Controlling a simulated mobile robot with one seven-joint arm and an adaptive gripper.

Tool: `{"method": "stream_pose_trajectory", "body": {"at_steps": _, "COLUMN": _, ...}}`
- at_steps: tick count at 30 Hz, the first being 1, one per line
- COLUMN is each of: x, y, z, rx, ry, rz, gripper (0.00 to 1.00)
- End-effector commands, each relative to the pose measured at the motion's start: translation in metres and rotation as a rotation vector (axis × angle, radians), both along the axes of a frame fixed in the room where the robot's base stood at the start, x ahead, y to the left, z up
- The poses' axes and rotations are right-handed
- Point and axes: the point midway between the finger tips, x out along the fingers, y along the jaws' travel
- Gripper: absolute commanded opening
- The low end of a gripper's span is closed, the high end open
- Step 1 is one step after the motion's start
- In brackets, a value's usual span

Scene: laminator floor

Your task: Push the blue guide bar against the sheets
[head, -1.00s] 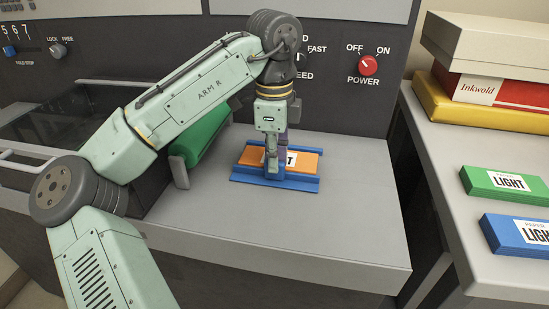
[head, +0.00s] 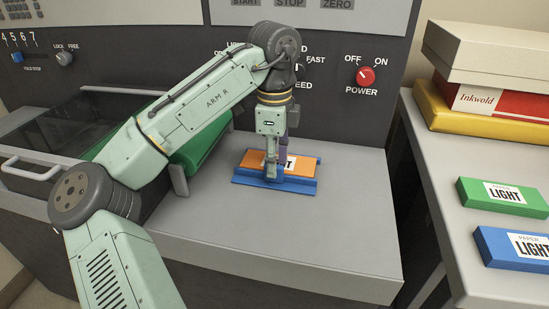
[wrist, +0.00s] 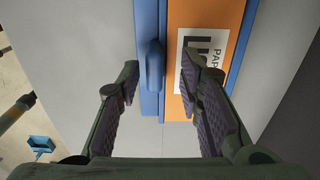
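The blue guide bar (head: 298,186) lies on the grey bed along the near side of the orange sheets (head: 250,160), which carry a white label. In the wrist view the guide bar (wrist: 150,18) runs beside the orange sheets (wrist: 206,14), and I cannot make out a clear gap between them. A rounded blue tab (wrist: 152,66) stands up from the bar. My gripper (wrist: 160,78) is open, with one finger on each side of the tab and space visible around it. In the head view my gripper (head: 272,172) is low over the bar and hides part of it.
A blue rail (wrist: 243,48) borders the sheets' far side. A green roller (head: 205,150) is to the left. The bed (head: 300,240) is clear in front. On the right table are a green packet (head: 503,197), a blue packet (head: 513,248) and stacked boxes (head: 490,100).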

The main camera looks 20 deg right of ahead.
Motion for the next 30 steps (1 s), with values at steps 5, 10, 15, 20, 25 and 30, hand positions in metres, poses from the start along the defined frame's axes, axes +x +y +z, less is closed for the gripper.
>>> {"method": "stream_pose_trajectory", "body": {"at_steps": 5, "x": 0.000, "y": 0.000, "z": 0.001, "rx": 0.002, "ry": 0.001, "rz": 0.000, "gripper": 0.33}}
{"method": "stream_pose_trajectory", "body": {"at_steps": 10, "x": 0.000, "y": 0.000, "z": 0.018, "rx": 0.002, "ry": -0.002, "rz": 0.001, "gripper": 0.33}}
{"method": "stream_pose_trajectory", "body": {"at_steps": 15, "x": 0.000, "y": 0.000, "z": 0.054, "rx": 0.003, "ry": -0.004, "rz": 0.002, "gripper": 0.33}}
{"method": "stream_pose_trajectory", "body": {"at_steps": 20, "x": 0.000, "y": 0.000, "z": 0.087, "rx": 0.003, "ry": -0.003, "rz": 0.003, "gripper": 0.33}}
{"method": "stream_pose_trajectory", "body": {"at_steps": 25, "x": 0.000, "y": 0.000, "z": 0.110, "rx": 0.002, "ry": -0.002, "rz": 0.002, "gripper": 0.33}}
{"method": "stream_pose_trajectory", "body": {"at_steps": 30, "x": 0.000, "y": 0.000, "z": 0.120, "rx": 0.001, "ry": 0.000, "rz": -0.001, "gripper": 0.33}}
